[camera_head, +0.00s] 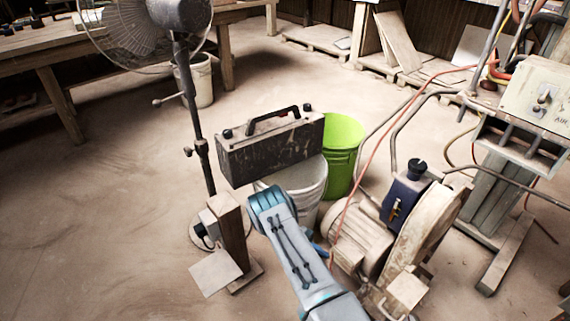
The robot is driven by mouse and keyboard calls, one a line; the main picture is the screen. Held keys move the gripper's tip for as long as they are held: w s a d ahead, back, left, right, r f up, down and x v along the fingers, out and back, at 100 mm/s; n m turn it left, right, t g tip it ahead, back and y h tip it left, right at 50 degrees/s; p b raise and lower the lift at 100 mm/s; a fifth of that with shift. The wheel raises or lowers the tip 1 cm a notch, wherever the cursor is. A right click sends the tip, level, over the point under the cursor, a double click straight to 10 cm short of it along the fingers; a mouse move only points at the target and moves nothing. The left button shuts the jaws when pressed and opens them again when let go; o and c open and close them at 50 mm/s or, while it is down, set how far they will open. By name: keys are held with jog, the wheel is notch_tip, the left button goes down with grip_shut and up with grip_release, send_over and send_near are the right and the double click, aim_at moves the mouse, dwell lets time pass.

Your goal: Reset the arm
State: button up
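My arm (291,245) reaches up from the bottom edge, right of the middle, with a grey link and a blue rounded joint (268,198) at its upper end. My gripper is not in view, so I cannot see whether it is open or holds anything. The arm hides part of a white bucket (308,188) behind it.
A dusty motor machine (361,239) stands close at the right of my arm. A post (231,236) and fan (183,15) stand left. A dark case (270,148) sits above the white bucket, beside a green bucket (343,150). Floor (90,230) at left is clear.

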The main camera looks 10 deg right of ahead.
jog(key=shift+r, duration=0.1)
notch_tip(320, 180, up, 39)
jog(key=a+m+t+y+p, duration=0.35)
jog(key=t+y+p, duration=0.35)
jog(key=p, duration=1)
jog(key=s+a+r+m+t+y+p, duration=0.1)
jog(key=s+r+t+p, duration=0.2)
jog(key=r, duration=0.7)
jog(key=s+a+r+m+t+y+p, duration=0.1)
jog(key=s+r+t+p, duration=0.3)
jog(key=s+r+p, duration=0.4)
jog(key=s+a+r+m+t+y+p, duration=0.2)
jog(key=s+r+p, duration=0.3)
jog(key=r, duration=0.8)
jog(key=shift+s+r+t+y+p, duration=0.15)
jog(key=shift+r+t+y+p, duration=0.15)
jog(key=shift+t+p, duration=0.6)
jog(key=shift+s+f, duration=0.1)
